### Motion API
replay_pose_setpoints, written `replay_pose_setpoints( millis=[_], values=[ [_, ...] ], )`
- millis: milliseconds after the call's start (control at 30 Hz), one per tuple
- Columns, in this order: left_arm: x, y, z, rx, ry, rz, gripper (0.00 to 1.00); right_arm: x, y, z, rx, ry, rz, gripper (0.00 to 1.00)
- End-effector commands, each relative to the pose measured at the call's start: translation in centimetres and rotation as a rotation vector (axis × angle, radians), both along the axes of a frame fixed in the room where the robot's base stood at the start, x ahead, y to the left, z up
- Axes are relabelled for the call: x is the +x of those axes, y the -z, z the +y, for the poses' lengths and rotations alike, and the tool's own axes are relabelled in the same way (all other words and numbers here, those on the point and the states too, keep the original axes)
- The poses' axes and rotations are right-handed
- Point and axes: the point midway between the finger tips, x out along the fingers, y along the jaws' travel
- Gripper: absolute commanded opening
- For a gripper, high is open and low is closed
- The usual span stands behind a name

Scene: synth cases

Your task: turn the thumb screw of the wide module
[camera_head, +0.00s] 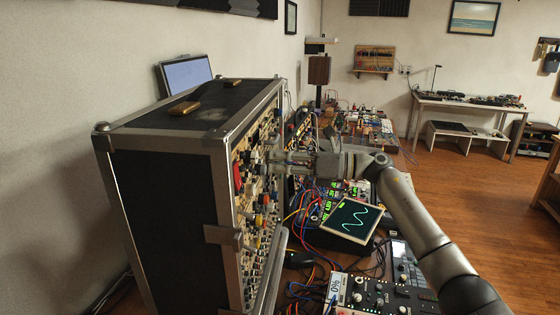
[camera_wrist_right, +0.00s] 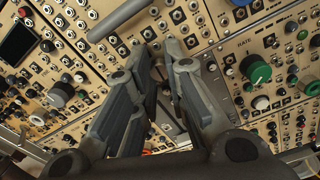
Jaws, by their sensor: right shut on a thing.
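A tall black case with metal edges (camera_head: 165,185) holds beige synth modules on its right-hand face (camera_head: 243,222). My right gripper (camera_head: 277,160) reaches that face from the right. In the right wrist view my gripper (camera_wrist_right: 158,50) has its two fingers pointed at the panel, with the tips close together at the surface. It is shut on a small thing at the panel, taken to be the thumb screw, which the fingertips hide. A panel with a large green knob (camera_wrist_right: 255,69) lies right of the fingers. I cannot tell which panel is the wide module. My left gripper is not in view.
A grey bar (camera_head: 272,272) stands in front of the case's lower face. Coloured patch cables (camera_head: 300,232) hang near the panel. A screen with a green wave (camera_head: 352,219) and a mixer (camera_head: 385,296) stand to the right.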

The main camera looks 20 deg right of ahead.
Motion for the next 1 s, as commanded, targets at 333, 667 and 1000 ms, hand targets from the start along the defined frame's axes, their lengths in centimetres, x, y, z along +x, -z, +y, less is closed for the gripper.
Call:
replay_pose_setpoints(
  millis=[333,667,1000],
  values=[
    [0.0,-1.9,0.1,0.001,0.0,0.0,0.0,0.1,-0.4,-0.1,0.126,0.002,0.256,0.0],
    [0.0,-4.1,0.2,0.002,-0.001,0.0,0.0,0.1,-0.3,-0.1,0.264,0.002,0.539,0.0],
    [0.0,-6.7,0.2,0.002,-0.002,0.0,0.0,0.1,-0.3,-0.1,0.407,0.001,0.829,0.0]
  ],
)
